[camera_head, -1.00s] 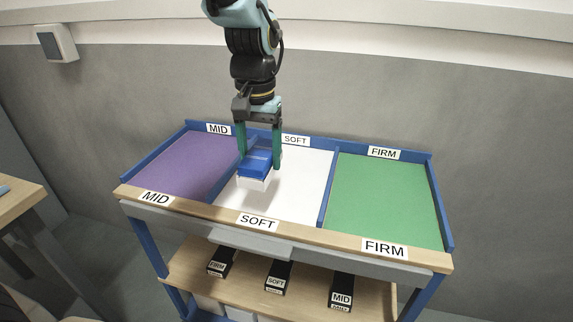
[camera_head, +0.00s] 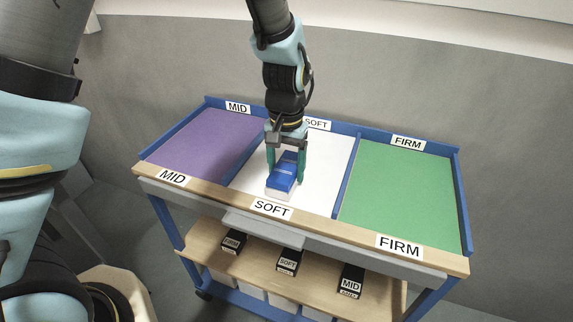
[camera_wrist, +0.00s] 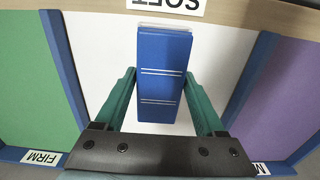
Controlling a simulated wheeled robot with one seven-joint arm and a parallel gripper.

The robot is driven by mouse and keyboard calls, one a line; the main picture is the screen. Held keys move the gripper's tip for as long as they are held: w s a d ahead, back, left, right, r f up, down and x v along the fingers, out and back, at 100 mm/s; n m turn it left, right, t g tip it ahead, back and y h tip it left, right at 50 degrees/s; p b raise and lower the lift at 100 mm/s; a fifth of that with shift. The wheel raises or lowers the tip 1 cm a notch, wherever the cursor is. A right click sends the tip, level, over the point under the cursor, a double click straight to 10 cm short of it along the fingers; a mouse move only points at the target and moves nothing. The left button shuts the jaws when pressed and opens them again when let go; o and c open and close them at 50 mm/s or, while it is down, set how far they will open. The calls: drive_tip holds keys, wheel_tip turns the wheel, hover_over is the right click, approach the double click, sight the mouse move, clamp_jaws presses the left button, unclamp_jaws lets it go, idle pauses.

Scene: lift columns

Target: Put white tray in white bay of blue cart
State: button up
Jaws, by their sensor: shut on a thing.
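My gripper (camera_head: 286,168) is shut on a small tray with a white base (camera_head: 278,193) and a blue block-like top (camera_head: 283,178). The tray is over the white middle bay (camera_head: 326,165) of the blue cart (camera_head: 464,215), near its front wooden edge. In the wrist view, the blue top (camera_wrist: 162,75) lies lengthwise between the green fingers, with a white edge (camera_wrist: 163,26) showing at its far end. I cannot tell whether the base touches the bay floor. The bay's front and back labels read SOFT.
A purple bay (camera_head: 205,143) marked MID is on the left and a green bay (camera_head: 400,195) marked FIRM on the right, behind blue dividers. Several black labelled boxes (camera_head: 289,262) stand on the lower wooden shelf (camera_head: 320,285). A grey wall is behind.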

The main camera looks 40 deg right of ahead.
drive_tip(key=shift+f, duration=0.2)
drive_tip(key=o, duration=1)
drive_tip(key=shift+r, duration=0.1)
wheel_tip(320, 180, up, 12)
drive_tip(key=shift+r+b, duration=0.1)
drive_tip(key=shift+b, duration=0.9)
drive_tip(key=w+a+f+n, duration=0.1)
drive_tip(key=w+a+n, duration=0.2)
drive_tip(key=w+a, duration=0.7)
drive_tip(key=w+a+f+n, duration=0.1)
drive_tip(key=w+a+n, duration=0.25)
drive_tip(key=a, duration=1.15)
drive_tip(key=a+n, duration=0.1)
drive_tip(key=a, duration=0.3)
drive_tip(key=s+a+f+n+t, duration=0.1)
drive_tip(key=a, duration=0.3)
drive_tip(key=s+a+n, duration=0.1)
drive_tip(key=a, duration=0.3)
drive_tip(key=shift+s+a+f+n+t, duration=0.15)
drive_tip(key=shift+a+f+n+t, duration=0.1)
drive_tip(key=shift+a+n+t, duration=0.1)
